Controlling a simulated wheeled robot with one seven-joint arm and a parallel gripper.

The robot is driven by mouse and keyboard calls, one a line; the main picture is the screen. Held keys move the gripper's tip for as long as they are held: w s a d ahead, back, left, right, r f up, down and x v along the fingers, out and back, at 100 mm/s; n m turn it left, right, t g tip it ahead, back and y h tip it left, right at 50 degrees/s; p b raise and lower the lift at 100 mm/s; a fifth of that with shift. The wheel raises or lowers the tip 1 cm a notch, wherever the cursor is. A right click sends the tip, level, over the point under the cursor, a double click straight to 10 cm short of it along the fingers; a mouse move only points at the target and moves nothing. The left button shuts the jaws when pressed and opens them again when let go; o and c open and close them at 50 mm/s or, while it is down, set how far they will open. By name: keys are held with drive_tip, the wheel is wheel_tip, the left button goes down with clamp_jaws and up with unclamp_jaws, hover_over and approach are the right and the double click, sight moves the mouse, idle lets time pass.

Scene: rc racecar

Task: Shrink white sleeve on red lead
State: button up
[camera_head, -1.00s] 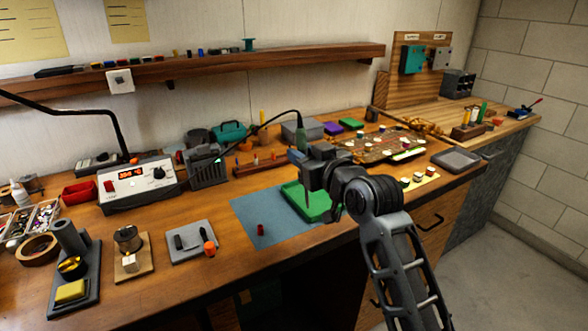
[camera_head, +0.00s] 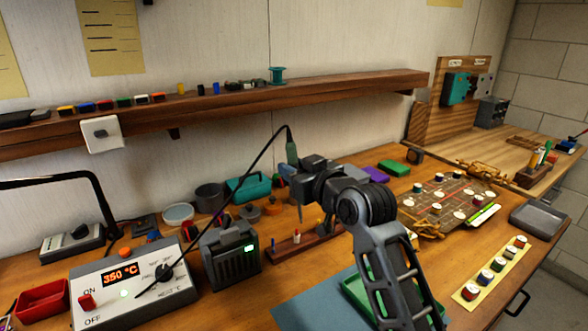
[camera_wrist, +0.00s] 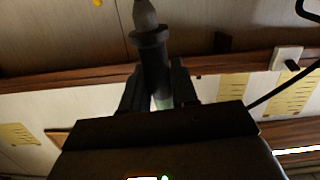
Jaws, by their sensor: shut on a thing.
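My gripper (camera_head: 290,170) is shut on a handheld tool with a green section (camera_head: 292,152) and holds it raised above the bench. In the wrist view the tool's dark barrel (camera_wrist: 155,75) stands between my two fingers. A black cable runs from the tool down to the heating station (camera_head: 125,285), whose display reads 350 °C and whose green light is lit. A brown board (camera_head: 445,205) with red lines, white round pieces and orange clamps lies right of my arm. I cannot make out the white sleeve or the red lead at this size.
A dark holder (camera_head: 230,258) stands beside the station. A wooden rack (camera_head: 300,245) of small tools lies below my gripper. My arm partly covers a green tray (camera_head: 362,292) on the blue mat (camera_head: 310,308). A wooden shelf (camera_head: 340,88) runs along the wall behind my gripper.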

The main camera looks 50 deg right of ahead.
drive_tip(key=shift+w+d+f, duration=0.1)
drive_tip(key=shift+w, duration=0.3)
drive_tip(key=shift+f+b, duration=2.4)
drive_tip(key=shift+f, duration=0.35)
drive_tip(key=shift+s+f+b, duration=0.1)
drive_tip(key=shift+f+b, duration=0.25)
drive_tip(key=shift+f, duration=0.1)
drive_tip(key=shift+s+r+p, duration=0.15)
drive_tip(key=shift+r+p, duration=0.9)
drive_tip(key=shift+r, duration=0.15)
drive_tip(key=shift+s+r+p, duration=0.2)
drive_tip(key=shift+r+p, duration=0.8)
drive_tip(key=shift+r, duration=0.15)
drive_tip(key=shift+s+r+p, duration=0.15)
drive_tip(key=shift+r+p, duration=0.9)
drive_tip(key=shift+r, duration=0.15)
